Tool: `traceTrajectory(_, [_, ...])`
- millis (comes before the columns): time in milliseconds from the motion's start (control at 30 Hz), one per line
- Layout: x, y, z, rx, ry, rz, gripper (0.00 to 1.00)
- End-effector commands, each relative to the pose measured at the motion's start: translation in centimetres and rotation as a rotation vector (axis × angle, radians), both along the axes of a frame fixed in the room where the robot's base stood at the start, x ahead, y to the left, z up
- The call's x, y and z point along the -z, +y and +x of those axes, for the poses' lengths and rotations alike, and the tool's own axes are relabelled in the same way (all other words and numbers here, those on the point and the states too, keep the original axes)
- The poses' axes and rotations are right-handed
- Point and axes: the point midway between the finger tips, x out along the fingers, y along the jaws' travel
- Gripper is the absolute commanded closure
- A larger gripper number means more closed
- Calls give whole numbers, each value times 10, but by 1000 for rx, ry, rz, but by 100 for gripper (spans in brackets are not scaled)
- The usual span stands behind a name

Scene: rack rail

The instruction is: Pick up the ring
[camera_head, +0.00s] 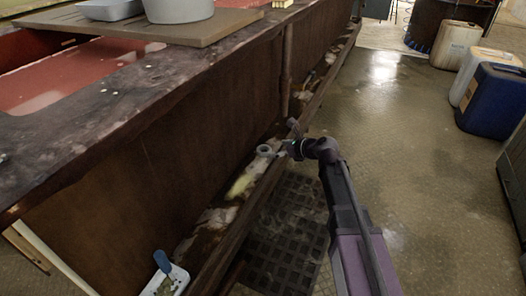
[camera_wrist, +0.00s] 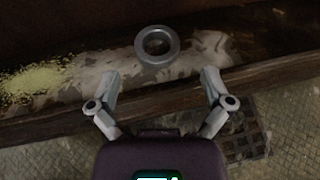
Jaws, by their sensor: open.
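The ring (camera_wrist: 157,45) is grey and round with an open middle. In the wrist view it lies at the top centre, on the pale, dirty shelf ledge (camera_wrist: 105,72), just beyond my fingertips. In the head view the ring (camera_head: 265,151) sits on the low ledge along the dark wooden counter. My gripper (camera_wrist: 160,82) is open, its two fingers apart to the left and right, with nothing between them. In the head view my gripper (camera_head: 287,143) is just right of the ring, small and partly hard to make out.
The dark counter wall (camera_head: 165,135) rises behind the ledge. A wooden lip (camera_wrist: 60,112) runs along the ledge's front. A blue-handled item (camera_head: 162,262) lies at the ledge's near end. Canisters (camera_head: 492,98) stand at the right.

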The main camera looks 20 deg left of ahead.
Motion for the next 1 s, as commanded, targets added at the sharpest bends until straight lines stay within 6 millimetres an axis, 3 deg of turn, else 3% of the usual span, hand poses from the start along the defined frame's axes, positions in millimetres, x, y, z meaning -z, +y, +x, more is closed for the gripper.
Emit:
traceTrajectory(167, [3, 5, 1, 0, 0, 0, 0])
traceTrajectory(600, [23, 43, 10, 1, 0, 0, 0])
traceTrajectory(1000, [22, 45, 10, 1, 0, 0, 0])
